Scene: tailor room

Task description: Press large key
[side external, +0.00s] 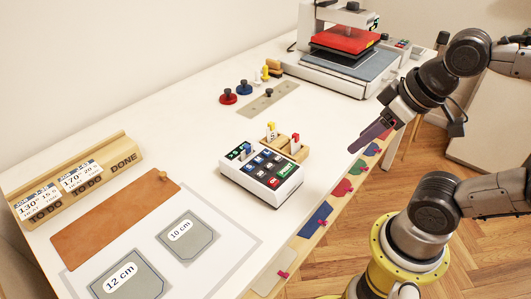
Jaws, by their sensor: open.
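A white keypad box (289,193) stands near the table's front edge, in the middle of the side external view. Its dark face (251,178) carries several small keys in blue, black, red and green. Their labels are too small to read, and I cannot tell which one is the large key. My gripper (354,148) is open and empty, in the air to the right of the keypad. It points down and left, apart from the keypad, and its finger gap is hard to see from this side.
A wooden block with coloured pegs (292,147) stands right behind the keypad. A heat press (340,60) stands at the far end. A brown board (115,222), grey size plates (187,238) and a wooden card rack (122,160) lie left. Coloured patches (316,218) line the front edge.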

